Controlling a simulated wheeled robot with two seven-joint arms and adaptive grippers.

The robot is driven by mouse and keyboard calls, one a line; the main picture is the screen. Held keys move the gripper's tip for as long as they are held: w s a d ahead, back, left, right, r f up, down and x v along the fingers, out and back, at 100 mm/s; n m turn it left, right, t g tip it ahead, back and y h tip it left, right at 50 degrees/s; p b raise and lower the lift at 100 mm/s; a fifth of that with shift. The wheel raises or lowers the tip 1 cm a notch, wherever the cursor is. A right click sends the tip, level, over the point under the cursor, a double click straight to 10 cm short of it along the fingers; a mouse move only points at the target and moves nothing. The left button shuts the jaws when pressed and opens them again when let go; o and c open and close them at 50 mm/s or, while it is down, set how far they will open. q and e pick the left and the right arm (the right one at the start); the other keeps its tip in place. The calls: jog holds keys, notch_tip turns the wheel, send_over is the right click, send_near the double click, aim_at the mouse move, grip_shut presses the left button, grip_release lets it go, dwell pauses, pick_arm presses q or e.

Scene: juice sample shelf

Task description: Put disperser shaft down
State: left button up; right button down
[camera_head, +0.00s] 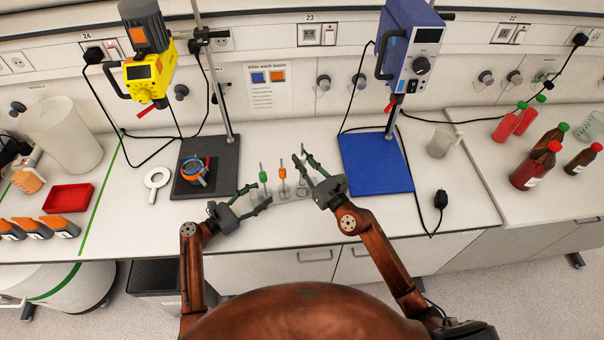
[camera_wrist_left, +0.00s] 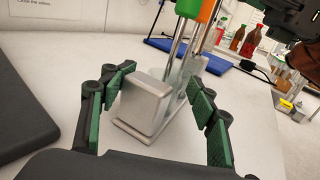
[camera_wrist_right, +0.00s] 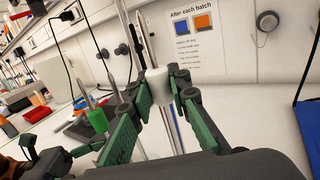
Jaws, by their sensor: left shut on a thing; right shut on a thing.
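The disperser shaft with a white collar (camera_wrist_right: 158,86) is upright between the fingers of my right gripper (camera_head: 310,167), which is shut on it. Its thin upper tip shows in the head view (camera_head: 303,149). Its lower end is hidden in the head view. The green-collared shaft (camera_head: 263,177) and orange-collared shaft (camera_head: 282,173) stand upright side by side in a grey metal rack (camera_wrist_left: 147,103). My left gripper (camera_head: 259,198) is shut on the rack's end block, with one finger on each side. The green collar also shows in the right wrist view (camera_wrist_right: 97,119).
The blue stand base (camera_head: 375,163) with its mixer is right of the rack. The black stand base (camera_head: 205,167) with the yellow mixer (camera_head: 150,77) is to the left, with a blue-orange vessel (camera_head: 195,171) on it. Red bottles (camera_head: 536,165) stand on the far right.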

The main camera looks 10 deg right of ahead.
aim_at(302, 182)
jog(key=shift+f, duration=2.7)
jog(key=c, duration=1.8)
grip_release()
jog(key=v, duration=1.2)
